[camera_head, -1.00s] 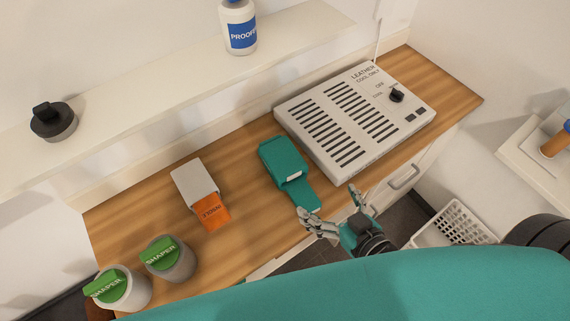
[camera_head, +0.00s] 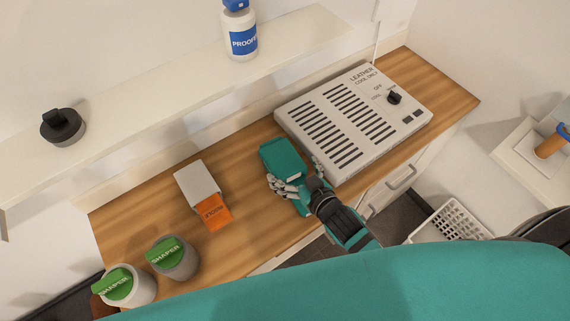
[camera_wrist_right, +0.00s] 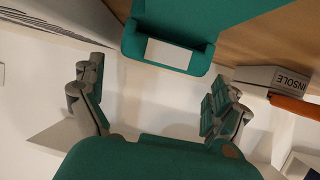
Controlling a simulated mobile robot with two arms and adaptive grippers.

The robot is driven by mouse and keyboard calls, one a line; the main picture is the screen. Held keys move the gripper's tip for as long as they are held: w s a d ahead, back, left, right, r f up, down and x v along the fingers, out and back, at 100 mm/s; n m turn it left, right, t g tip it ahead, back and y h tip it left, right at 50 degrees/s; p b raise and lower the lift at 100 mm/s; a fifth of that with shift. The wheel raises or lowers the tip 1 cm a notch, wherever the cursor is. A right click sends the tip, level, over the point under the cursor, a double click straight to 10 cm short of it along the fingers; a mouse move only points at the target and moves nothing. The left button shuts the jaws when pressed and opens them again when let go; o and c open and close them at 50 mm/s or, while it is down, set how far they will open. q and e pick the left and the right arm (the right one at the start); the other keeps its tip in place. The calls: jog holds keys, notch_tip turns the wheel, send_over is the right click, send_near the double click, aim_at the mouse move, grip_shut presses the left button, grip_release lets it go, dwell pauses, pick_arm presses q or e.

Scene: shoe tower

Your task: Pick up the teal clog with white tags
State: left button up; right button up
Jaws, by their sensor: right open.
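The teal clog (camera_head: 281,156) lies on the wooden counter, left of the grey vented machine. In the right wrist view the teal clog (camera_wrist_right: 195,22) shows at the top with a white tag (camera_wrist_right: 168,53) on it. My right gripper (camera_head: 296,178) is over the clog's near end, with a finger on each side, and hides part of it. In the right wrist view my right gripper's fingers (camera_wrist_right: 158,100) are spread wide with nothing between them, and the clog is ahead of them. My left gripper is not in view.
The grey machine (camera_head: 353,118) stands close on the right. A box with an orange insole end (camera_head: 214,209) lies to the left. Two pots with green SHAPER lids (camera_head: 166,252) stand at the near left. A shelf (camera_head: 150,118) with a PROOFER bottle (camera_head: 240,36) runs behind.

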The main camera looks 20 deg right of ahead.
jog(key=shift+x, duration=1.45)
jog(key=shift+s, duration=0.1)
jog(key=c, duration=1)
